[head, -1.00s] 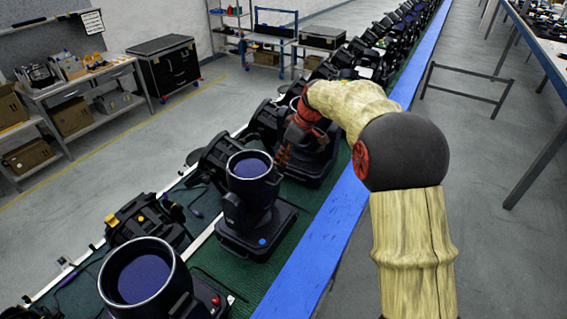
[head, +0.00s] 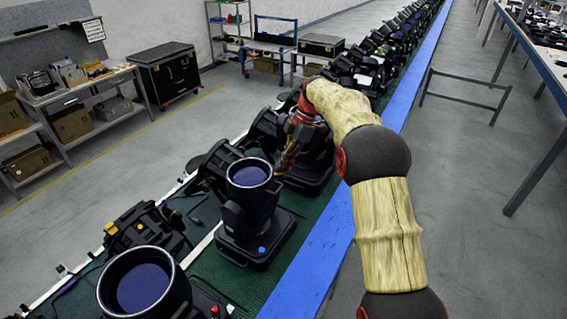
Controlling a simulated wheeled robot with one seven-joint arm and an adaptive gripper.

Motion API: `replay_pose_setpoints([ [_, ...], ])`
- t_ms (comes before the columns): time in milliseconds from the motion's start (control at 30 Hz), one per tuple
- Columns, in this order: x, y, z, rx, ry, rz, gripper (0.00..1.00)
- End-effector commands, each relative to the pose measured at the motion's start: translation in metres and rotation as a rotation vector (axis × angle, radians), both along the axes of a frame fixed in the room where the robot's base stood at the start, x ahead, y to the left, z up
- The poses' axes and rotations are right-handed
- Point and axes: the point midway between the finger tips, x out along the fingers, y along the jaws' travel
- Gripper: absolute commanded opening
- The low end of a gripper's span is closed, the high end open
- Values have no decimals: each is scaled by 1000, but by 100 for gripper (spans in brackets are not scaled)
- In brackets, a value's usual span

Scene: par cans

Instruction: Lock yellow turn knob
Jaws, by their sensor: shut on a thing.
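My gripper (head: 285,165) is at the left side of a black par can (head: 318,168) standing on the green conveyor, just beyond the nearer upright can. The fingers point down and are shut on a small part at that can's side, which looks like the yellow turn knob. The fingers mostly hide the knob, and I cannot tell its turn angle. My red wrist and wooden-looking arm cover part of the can.
Another par can (head: 250,205) stands close in front, with a larger one (head: 140,285) nearer. More lamps line the green conveyor (head: 262,283). A blue rail (head: 318,268) runs along its right edge. The floor to the right is mostly clear.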

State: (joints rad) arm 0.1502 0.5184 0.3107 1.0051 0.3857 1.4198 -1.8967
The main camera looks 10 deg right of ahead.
Motion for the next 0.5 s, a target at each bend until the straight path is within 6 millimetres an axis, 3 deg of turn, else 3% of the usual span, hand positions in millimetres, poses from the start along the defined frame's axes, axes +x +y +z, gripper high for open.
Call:
replay_pose_setpoints([
  [500, 1, 0, 0, -2, -1, 96, 0],
])
